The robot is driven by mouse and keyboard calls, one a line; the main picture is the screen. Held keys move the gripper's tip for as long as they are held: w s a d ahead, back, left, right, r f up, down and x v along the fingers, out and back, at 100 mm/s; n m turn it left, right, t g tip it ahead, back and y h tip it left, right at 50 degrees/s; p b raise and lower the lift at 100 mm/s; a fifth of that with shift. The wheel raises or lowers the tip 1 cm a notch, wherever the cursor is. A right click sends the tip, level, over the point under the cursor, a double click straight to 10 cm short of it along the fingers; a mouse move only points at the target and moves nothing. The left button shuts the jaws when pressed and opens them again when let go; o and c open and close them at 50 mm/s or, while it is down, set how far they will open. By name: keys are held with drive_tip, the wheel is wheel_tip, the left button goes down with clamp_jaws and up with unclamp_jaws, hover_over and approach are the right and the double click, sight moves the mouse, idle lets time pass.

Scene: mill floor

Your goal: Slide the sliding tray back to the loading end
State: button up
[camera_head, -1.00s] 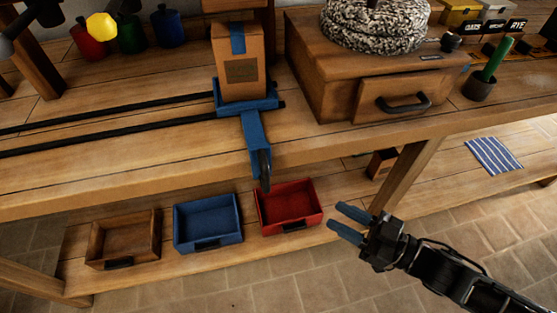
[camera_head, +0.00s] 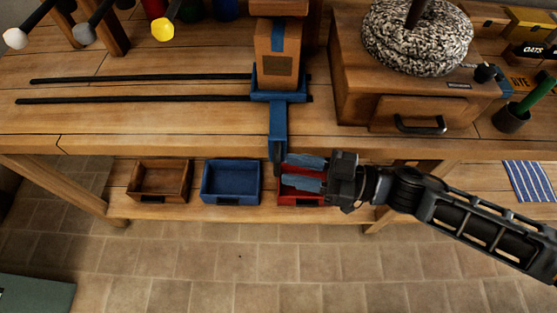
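The blue sliding tray (camera_head: 296,97) sits at the right end of two dark rails (camera_head: 140,99) on the workbench. A tall brown carton (camera_head: 265,74) with a blue stripe stands upright on it. A blue bracket (camera_head: 278,125) runs down from the tray over the bench's front edge, with a dark handle (camera_head: 271,160) at its lower end. My gripper (camera_head: 281,169) is open, its two blue fingers pointing left, tips close to the handle. I cannot tell whether they touch it or sit either side of it.
A wooden mill with a round stone (camera_head: 418,38) and a drawer (camera_head: 425,117) stands right of the tray. Wooden (camera_head: 158,196), blue (camera_head: 230,197) and red (camera_head: 298,200) bins sit on the lower shelf. Levers with knobs (camera_head: 163,30) hang at top left. The rails left of the tray are clear.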

sight(278, 166)
drive_tip(key=shift+p+x, duration=0.3)
drive_tip(key=shift+x, duration=1.85)
clamp_jaws()
